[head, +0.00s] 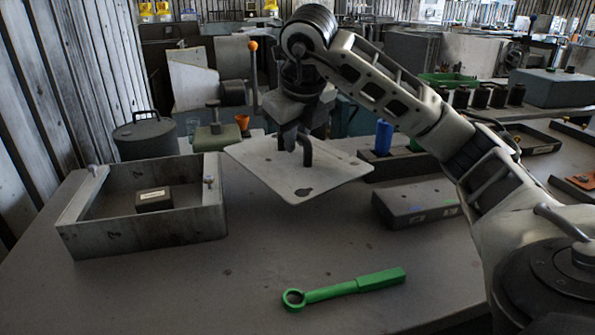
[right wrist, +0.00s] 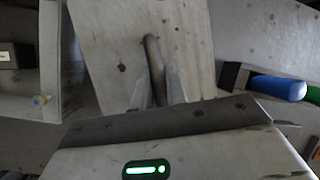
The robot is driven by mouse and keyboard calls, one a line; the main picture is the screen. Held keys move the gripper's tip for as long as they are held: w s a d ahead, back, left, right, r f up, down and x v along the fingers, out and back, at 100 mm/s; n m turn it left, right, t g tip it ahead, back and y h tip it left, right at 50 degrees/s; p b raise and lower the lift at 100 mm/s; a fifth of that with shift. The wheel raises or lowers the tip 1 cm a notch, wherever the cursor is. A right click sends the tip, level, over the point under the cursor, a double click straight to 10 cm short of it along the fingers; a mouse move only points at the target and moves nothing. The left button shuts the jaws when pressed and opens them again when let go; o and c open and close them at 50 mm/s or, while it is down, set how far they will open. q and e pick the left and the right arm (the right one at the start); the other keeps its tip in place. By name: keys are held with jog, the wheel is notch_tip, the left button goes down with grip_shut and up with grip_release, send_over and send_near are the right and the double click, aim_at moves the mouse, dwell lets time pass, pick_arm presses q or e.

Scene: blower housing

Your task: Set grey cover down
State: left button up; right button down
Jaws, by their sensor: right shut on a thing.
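The grey cover (head: 270,170) is a flat square plate with a dark bent handle on top. In the head view it hangs tilted above the table, right of the open housing. My right gripper (head: 297,138) is shut on the handle from above. In the right wrist view the cover (right wrist: 110,35) lies beyond the fingers (right wrist: 158,92), and the handle (right wrist: 153,58) runs up between them. The grey housing box (head: 150,232) is open-topped on the table at the left, with a small black block (head: 154,199) inside. My left gripper is not in view.
A green ring wrench (head: 345,288) lies at the table's front. A flat grey box (head: 415,202) sits right of the cover, with a blue-handled tool (head: 383,138) behind it. The table (head: 270,250) is bare between housing and wrench. A dark canister (head: 146,137) stands behind the housing.

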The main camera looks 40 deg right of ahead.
aim_at(297, 153)
jog(key=shift+w+d+f, duration=0.4)
jog(key=shift+f, duration=0.2)
jog(key=shift+w+d+f, duration=0.35)
jog(key=shift+w+f, duration=0.05)
jog(key=shift+f, duration=0.2)
jog(key=x, duration=0.3)
jog(key=shift+s+f+b, duration=0.3)
jog(key=shift+a+f, duration=0.1)
jog(key=shift+f, duration=0.2)
jog(key=shift+f, duration=0.1)
jog(key=c, duration=1.4)
grip_release()
jog(key=shift+f, duration=0.1)
